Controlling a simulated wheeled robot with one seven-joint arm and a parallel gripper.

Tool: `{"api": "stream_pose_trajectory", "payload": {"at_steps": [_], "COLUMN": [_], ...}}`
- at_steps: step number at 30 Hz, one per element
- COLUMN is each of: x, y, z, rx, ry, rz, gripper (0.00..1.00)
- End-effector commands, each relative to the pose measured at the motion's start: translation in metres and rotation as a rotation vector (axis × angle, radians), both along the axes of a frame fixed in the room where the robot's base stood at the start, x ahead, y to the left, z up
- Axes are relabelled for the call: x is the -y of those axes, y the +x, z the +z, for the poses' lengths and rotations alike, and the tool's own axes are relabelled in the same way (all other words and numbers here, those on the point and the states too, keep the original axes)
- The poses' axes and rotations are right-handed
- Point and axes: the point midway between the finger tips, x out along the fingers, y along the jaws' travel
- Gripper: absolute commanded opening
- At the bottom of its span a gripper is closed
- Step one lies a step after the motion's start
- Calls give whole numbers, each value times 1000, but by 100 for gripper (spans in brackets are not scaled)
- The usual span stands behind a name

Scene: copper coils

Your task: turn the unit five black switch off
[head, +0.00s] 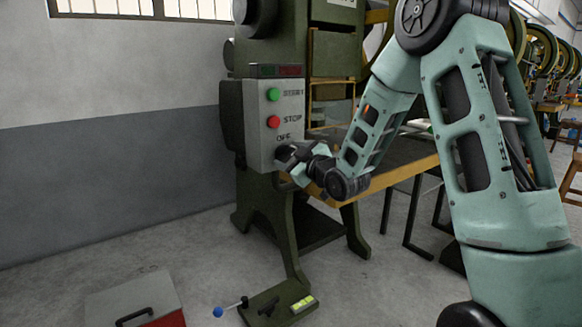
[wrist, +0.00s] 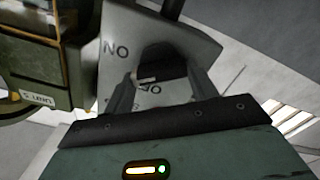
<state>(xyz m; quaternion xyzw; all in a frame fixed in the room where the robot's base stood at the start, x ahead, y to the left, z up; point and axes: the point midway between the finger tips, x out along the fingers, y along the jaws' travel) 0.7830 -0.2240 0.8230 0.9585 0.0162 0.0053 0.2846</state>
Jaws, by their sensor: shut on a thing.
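The control box (head: 258,128) is a pale grey panel on the side of a green press, with a green START button (head: 272,94) and a red STOP button (head: 273,121). An OFF label (head: 284,137) shows below them. My gripper (head: 287,154) is at the lower part of this panel and hides the switch in the head view. In the wrist view the panel appears turned over, and the black switch (wrist: 164,62) sits between the fingers of my gripper (wrist: 163,82), which are shut on it. The switch's exact angle is hard to tell.
A yellow-edged table (head: 390,178) stands just right of my gripper, below my arm. A grey and red toolbox (head: 135,300) and a foot pedal (head: 270,308) with a blue-knobbed lever (head: 219,311) are on the floor.

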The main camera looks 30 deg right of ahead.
Motion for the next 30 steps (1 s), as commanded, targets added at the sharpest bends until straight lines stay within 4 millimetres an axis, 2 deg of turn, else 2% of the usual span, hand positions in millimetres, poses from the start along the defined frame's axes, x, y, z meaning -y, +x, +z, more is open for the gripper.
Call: {"api": "stream_pose_trajectory", "payload": {"at_steps": [2,21,30], "x": [-1,-3,-3], "y": [0,-1,-1], "z": [-6,-8,-7], "rx": [4,22,28], "ry": [-76,-675,-884], "rz": [2,0,0], "gripper": [34,34,34]}}
